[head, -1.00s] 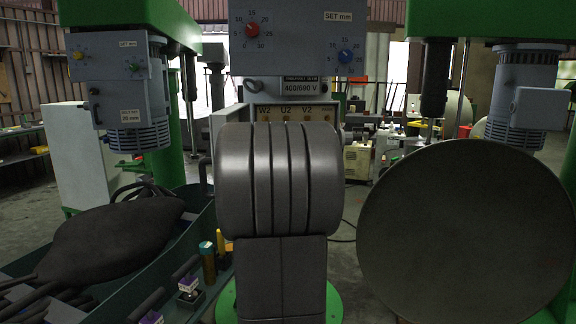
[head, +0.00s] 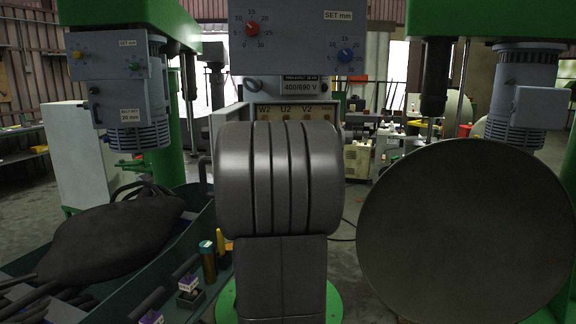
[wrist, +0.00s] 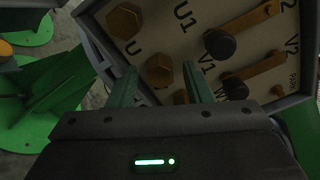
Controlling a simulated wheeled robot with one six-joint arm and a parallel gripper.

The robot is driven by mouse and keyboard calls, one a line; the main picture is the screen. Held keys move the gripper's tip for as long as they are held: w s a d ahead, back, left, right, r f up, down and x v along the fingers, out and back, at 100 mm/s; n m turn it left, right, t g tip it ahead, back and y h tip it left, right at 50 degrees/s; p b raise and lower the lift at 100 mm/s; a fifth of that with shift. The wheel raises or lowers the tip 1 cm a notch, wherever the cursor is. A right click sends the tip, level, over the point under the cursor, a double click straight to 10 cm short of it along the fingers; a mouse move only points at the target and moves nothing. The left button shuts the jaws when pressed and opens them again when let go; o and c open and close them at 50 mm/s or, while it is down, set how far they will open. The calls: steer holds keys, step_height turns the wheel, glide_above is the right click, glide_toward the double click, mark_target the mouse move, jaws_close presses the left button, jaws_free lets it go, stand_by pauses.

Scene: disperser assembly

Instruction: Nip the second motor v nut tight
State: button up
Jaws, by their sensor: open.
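In the wrist view the terminal board (wrist: 192,47) sits tilted, with letters U, U1, V1, V2 and part of a W. A brass hex nut (wrist: 159,70) shows between the fingertips of my gripper (wrist: 161,72), whose two green fingers stand apart. I cannot tell whether they touch it. A second brass nut (wrist: 125,20) is up and left. Two dark round caps (wrist: 220,43) sit at the ends of brass strips (wrist: 252,20) to the right. In the head view the open terminal box (head: 292,112) reads W2, U2, V2; my arm hides its lower part.
A grey control panel (head: 290,60) with red and blue dials is above the box. A large dark disc (head: 468,235) fills the right. Green machine columns stand both sides.

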steer(key=s+d+b, duration=0.1)
steer(key=s, duration=1.2)
steer(key=shift+s+d, duration=0.35)
steer(key=w+a+p, duration=0.1)
steer(key=w, duration=1.2)
steer(key=shift+w+a, duration=0.35)
steer(key=shift+w, duration=0.05)
steer(key=shift+s, duration=0.1)
steer(key=s+d+b, duration=0.2)
steer(key=s, duration=1.2)
steer(key=w+a+n+p, duration=0.2)
steer(key=w+n, duration=1.2)
steer(key=n, duration=0.2)
stand_by(0.8)
